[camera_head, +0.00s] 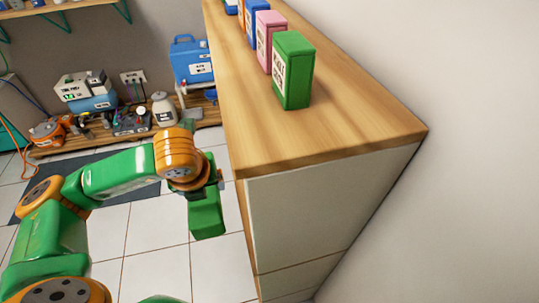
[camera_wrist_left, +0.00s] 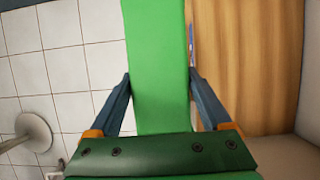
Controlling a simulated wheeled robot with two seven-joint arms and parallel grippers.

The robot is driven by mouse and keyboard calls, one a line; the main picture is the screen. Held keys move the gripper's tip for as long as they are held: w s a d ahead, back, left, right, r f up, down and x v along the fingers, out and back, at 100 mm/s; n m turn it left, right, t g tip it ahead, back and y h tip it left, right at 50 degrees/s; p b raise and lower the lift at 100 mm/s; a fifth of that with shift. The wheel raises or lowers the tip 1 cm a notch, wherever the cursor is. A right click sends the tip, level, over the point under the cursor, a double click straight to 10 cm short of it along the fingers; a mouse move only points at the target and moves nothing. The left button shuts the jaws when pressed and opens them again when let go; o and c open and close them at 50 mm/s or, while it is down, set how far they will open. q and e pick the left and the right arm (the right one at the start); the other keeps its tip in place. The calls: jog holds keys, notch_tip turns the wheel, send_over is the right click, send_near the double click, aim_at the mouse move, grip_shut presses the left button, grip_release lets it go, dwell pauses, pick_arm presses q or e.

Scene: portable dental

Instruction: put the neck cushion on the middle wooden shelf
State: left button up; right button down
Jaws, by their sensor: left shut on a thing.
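My left gripper (camera_wrist_left: 162,100) is shut on a long, flat-sided bright green thing (camera_wrist_left: 157,60), with a dark finger on each side of it. In the head view the gripper (camera_head: 210,186) is partly hidden by my wrist, and the green thing (camera_head: 207,215) hangs below it, to the left of the counter's end. I cannot tell from its shape whether it is the neck cushion. A wooden shelf (camera_head: 55,9) on green brackets is cut off at the top left. A low wooden shelf (camera_head: 205,118) stands near the floor at the back. My right gripper is not in view.
A wood-topped counter (camera_head: 350,125) runs along the right wall and bears a labelled green box (camera_head: 293,72), a pink box (camera_head: 268,40) and more boxes behind. A blue case (camera_head: 190,60) and several devices stand at the back. The tiled floor (camera_head: 150,240) below my arm is clear.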

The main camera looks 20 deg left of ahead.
pick_arm(q)
jog(key=w+d+p, duration=0.1)
jog(key=w+d, duration=0.7)
jog(key=d, duration=0.4)
jog(key=f, duration=0.6)
jog(key=shift+w+d+f, duration=0.25)
jog(key=shift+w, duration=0.05)
jog(key=shift+w+d+f, duration=0.15)
jog(key=shift+d+f, duration=0.05)
jog(key=shift+f, duration=0.05)
jog(key=o, duration=1.3)
jog(key=shift+c, duration=0.2)
jog(key=p+v, duration=0.2)
jog(key=v, duration=0.5)
jog(key=shift+r, duration=0.3)
